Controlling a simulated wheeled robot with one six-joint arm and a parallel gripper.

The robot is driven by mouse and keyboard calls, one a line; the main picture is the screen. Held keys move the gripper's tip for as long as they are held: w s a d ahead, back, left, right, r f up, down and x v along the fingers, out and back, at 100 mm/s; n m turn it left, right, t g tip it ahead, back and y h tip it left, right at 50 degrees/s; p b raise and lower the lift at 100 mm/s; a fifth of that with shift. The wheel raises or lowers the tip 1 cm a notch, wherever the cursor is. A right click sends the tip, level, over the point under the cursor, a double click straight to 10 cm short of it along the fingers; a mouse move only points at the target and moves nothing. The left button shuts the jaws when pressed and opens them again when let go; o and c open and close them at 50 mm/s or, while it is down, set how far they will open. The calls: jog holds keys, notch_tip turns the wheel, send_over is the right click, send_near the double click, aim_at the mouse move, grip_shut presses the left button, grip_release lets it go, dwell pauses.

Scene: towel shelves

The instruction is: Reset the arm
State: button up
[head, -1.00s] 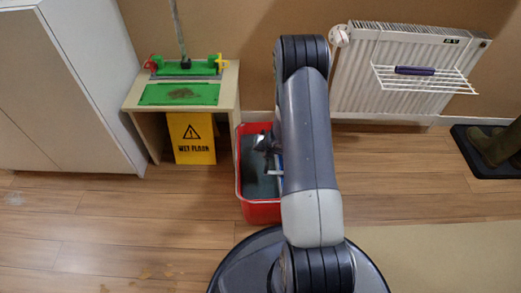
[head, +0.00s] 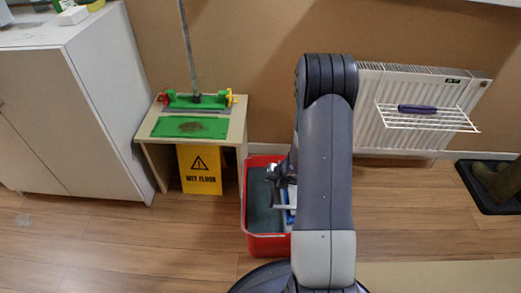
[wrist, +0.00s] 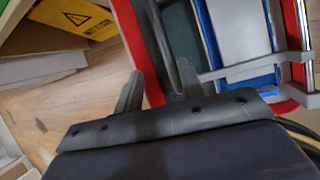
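My arm (head: 325,170) rises in the middle of the head view, its dark grey links standing in front of the wall and radiator. My gripper (wrist: 159,82) shows in the wrist view with its two grey fingers apart and nothing between them. In the head view the gripper end is partly hidden by the arm, over the red bucket (head: 246,215). The bucket's red wall also shows in the wrist view (wrist: 135,45), close beyond the fingers. I cannot tell whether the fingers touch it.
A low wooden table (head: 147,128) with a green mat (head: 190,128) stands left of the bucket. A yellow wet floor sign (head: 200,170) is under it. A white cabinet (head: 70,110) is at left. A radiator (head: 395,140) with a rack (head: 440,120) and boots (head: 500,180) are at right.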

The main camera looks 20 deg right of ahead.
aim_at(271, 183)
jog(key=b+x, duration=0.1)
jog(key=x, duration=0.2)
jog(key=b+x, duration=0.1)
jog(key=x, duration=0.3)
jog(key=b+x, duration=0.2)
jog(key=x, duration=0.1)
jog(key=shift+d+f, duration=0.25)
jog(key=shift+f, duration=0.05)
jog(key=shift+r+p, duration=0.3)
jog(key=shift+p, duration=0.1)
jog(key=shift+f, duration=0.1)
